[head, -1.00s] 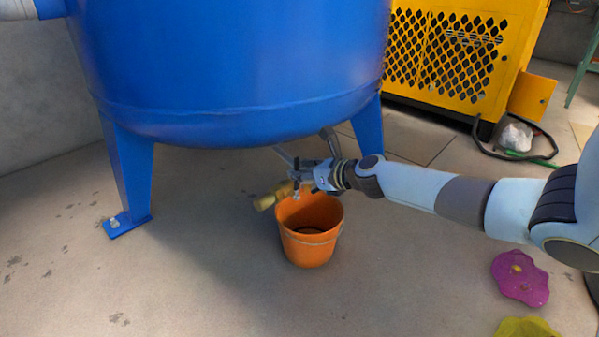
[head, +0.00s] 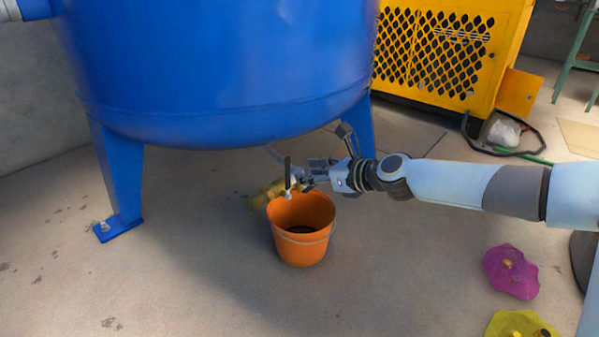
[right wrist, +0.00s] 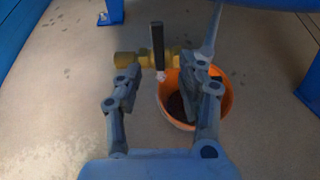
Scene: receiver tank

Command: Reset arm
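My right gripper (head: 308,174) reaches in from the right under the blue tank (head: 215,85). In the right wrist view its two fingers (right wrist: 160,84) are spread apart with nothing held between them. A brass valve (head: 260,194) lies just beyond the fingertips; its body (right wrist: 128,59) and dark upright handle (right wrist: 157,42) show in the wrist view. The handle appears in the gap ahead of the fingers. An orange bucket (head: 303,250) stands upright on the floor below the valve and gripper. My left gripper is not in view.
A blue tank leg (head: 122,180) stands at left, another (head: 359,130) just behind the right gripper. A yellow machine (head: 455,60) with a hose stands at the back right. Purple (head: 511,271) and yellow (head: 520,325) flat pieces lie at lower right. The front floor is clear.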

